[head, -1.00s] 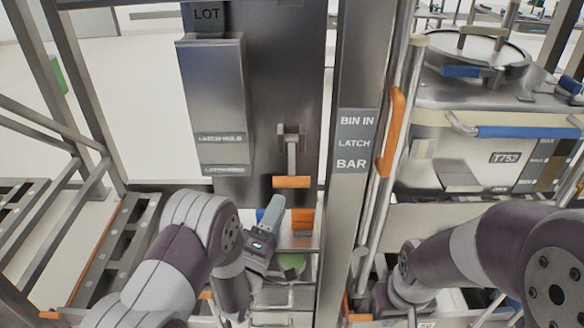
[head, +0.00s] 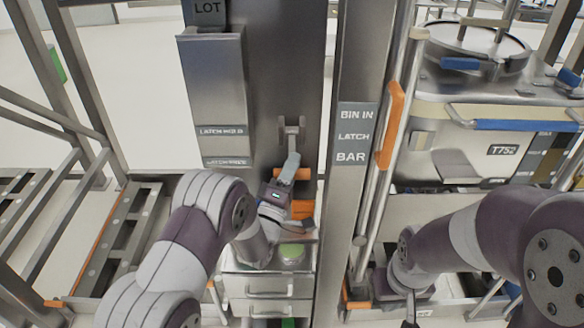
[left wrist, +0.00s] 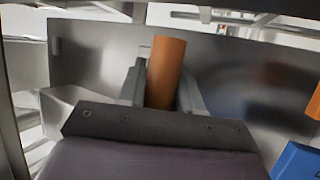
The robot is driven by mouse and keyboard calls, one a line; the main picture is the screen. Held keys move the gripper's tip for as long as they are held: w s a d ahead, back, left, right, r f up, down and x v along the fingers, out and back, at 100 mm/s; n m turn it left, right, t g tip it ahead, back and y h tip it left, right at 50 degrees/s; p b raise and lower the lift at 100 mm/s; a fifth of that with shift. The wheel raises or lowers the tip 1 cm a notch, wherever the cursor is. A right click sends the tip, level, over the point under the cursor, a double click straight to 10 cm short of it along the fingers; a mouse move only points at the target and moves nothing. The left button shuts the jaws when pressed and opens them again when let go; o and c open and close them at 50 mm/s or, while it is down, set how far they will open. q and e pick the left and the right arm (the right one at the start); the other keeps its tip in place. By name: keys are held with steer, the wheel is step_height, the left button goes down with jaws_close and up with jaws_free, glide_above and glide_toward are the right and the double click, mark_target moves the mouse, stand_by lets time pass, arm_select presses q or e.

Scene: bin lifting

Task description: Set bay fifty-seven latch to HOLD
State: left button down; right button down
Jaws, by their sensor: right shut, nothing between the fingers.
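The latch is a grey lever (head: 292,136) on a steel post. It hangs down from its pivot to an orange grip (head: 262,174). My left gripper (head: 290,166) is at this grip and hides its middle. In the left wrist view the orange grip (left wrist: 165,72) stands between the two fingers, close to both; whether they press on it I cannot tell. Left of the lever, a steel box carries an upper label (head: 221,131) that seems to read LATCH HOLD and a blurred lower one (head: 226,162). My right gripper (head: 410,315) is partly cut off at the bottom edge, shut and empty.
A post with a BIN IN LATCH BAR sign (head: 353,135) stands right of the lever, beside a rail with an orange handle (head: 390,125). A bin marked T752 (head: 470,150) is further right.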

mark_target(292, 146)
arm_select(q)
steer(key=shift+s+r+y+p, duration=0.1)
steer(key=shift+r+y+p, duration=0.25)
steer(key=shift+p, duration=0.25)
steer(key=r+n+g+y+p, duration=0.1)
steer(key=r+g+p, duration=0.1)
steer(key=p, duration=0.1)
steer(key=r+n+g+p, duration=0.1)
steer(key=r+p, duration=0.1)
steer(key=p, duration=0.2)
steer(key=r+n+g+y+p, duration=0.1)
steer(key=r+g+p, duration=0.1)
steer(key=p, duration=0.2)
steer(key=shift+s+r+g+y, duration=0.15)
steer(key=shift+s+g+y, duration=0.1)
steer(key=shift+g+y, duration=0.1)
steer(key=shift+w+r+n+g+p, duration=0.15)
steer(key=shift+r+n+g+p, duration=0.25)
steer(key=shift+g+p, duration=0.35)
steer(key=shift+w+r, duration=0.2)
steer(key=shift+r, duration=0.15)
steer(key=c, duration=0.8)
jaws_free()
steer(key=shift+c, duration=0.2)
